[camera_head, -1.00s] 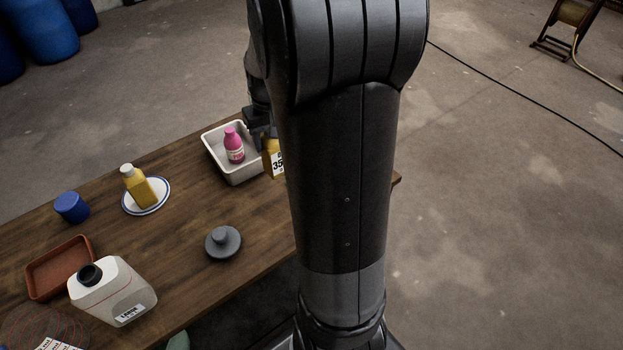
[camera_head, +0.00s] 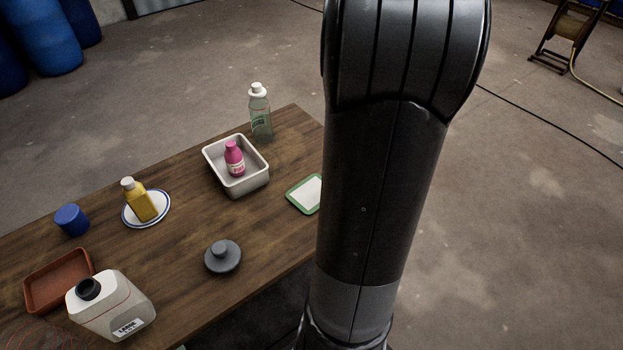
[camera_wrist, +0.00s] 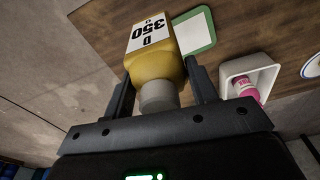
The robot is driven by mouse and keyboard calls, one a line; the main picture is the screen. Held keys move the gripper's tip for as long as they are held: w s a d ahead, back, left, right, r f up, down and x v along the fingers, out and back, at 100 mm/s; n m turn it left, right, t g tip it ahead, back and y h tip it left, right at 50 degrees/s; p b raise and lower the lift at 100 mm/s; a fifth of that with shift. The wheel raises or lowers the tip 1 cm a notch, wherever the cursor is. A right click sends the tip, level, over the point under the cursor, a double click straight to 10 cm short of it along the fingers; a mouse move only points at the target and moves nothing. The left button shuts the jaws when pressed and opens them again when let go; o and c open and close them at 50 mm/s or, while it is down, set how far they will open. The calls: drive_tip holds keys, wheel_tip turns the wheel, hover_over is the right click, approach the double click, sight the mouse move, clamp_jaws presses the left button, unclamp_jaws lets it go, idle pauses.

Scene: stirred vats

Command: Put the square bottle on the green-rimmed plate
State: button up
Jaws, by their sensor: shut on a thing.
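My gripper (camera_wrist: 158,72) is shut on a yellow square bottle (camera_wrist: 158,68) with a grey cap and a white label reading 350. The cap points back toward the palm. The green-rimmed plate (camera_head: 293,197) is square with a white middle and lies near the table's right end, partly hidden by my arm. It also shows in the wrist view (camera_wrist: 212,38), just beyond and right of the held bottle; the gap between them is unclear. In the head view my arm hides gripper and bottle.
A grey tray (camera_head: 246,187) holds a pink bottle (camera_head: 234,158). A greenish bottle (camera_head: 260,117) stands behind it. Another yellow bottle (camera_head: 144,206) stands on a blue-rimmed plate (camera_head: 163,208). A grey lidded thing (camera_head: 223,259), blue cup (camera_head: 71,220), red tray (camera_head: 40,296) and white jug (camera_head: 112,308) are further left.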

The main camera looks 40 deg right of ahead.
drive_tip(key=w+a+f, duration=0.5)
drive_tip(key=w+f, duration=0.3)
drive_tip(key=f, duration=0.2)
drive_tip(key=shift+w, duration=0.3)
drive_tip(key=shift+f, duration=0.1)
drive_tip(key=o, duration=1.6)
